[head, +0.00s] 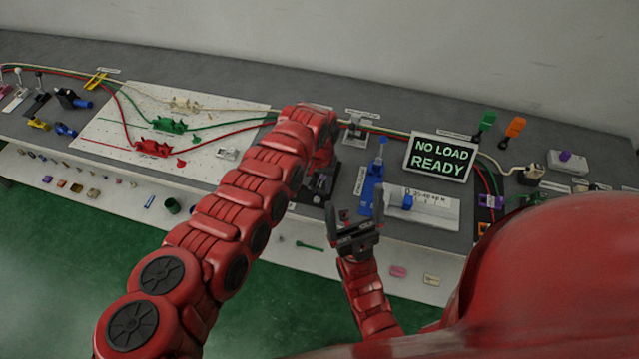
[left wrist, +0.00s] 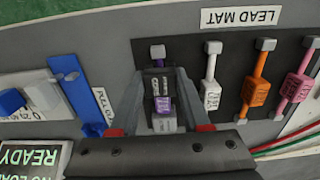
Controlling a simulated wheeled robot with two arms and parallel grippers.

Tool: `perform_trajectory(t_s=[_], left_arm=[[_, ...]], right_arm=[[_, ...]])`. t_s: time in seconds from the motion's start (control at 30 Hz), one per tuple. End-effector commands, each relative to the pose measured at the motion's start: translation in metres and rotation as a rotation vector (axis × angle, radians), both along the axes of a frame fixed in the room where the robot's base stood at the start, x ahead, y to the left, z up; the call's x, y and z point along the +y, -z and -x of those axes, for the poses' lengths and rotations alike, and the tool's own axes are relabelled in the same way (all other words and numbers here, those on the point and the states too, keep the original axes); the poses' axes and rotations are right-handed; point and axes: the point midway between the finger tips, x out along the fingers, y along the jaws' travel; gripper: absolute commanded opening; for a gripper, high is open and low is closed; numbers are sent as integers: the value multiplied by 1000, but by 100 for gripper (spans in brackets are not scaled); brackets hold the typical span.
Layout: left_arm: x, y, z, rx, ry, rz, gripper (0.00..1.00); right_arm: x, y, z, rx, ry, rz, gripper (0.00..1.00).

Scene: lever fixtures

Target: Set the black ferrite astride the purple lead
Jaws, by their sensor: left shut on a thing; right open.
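My left gripper (left wrist: 158,88) points down over the dark lead mat (left wrist: 232,102), its two fingers shut on the small black ferrite (left wrist: 157,80). The ferrite has pale marks on its top and lines up with the purple lead (left wrist: 163,104), whose purple part shows just beside it. A grey end block (left wrist: 157,51) stands beyond the fingertips. I cannot tell whether the ferrite rests on the lead or is just above it. In the head view my left arm hides most of this spot. My right gripper (head: 354,228) is open and empty in front of the bench.
White (left wrist: 212,78), orange (left wrist: 255,90) and pink (left wrist: 297,85) leads lie beside the purple one. A blue lever fixture (head: 372,182) and a white scale block (head: 428,206) stand to the right. A sign (head: 439,158) reads "NO LOAD READY". Small parts lie on the lower shelf (head: 130,200).

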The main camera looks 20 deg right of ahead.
Motion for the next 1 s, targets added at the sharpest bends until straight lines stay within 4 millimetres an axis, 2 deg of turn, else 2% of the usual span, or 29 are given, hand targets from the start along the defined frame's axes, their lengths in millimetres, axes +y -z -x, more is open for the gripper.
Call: perform_trajectory(t_s=[0.47,0.73,0.77,0.93,1.0], left_arm=[[0,12,0,0,0,0,0],[0,12,0,0,0,0,0],[0,12,0,0,0,0,48],[0,12,0,0,0,0,79],[0,12,0,0,0,0,82]], right_arm=[[0,12,0,0,0,0,91],[0,12,0,0,0,0,91],[0,11,0,0,0,0,91],[0,12,0,0,0,0,91],[0,12,0,0,0,0,91]])
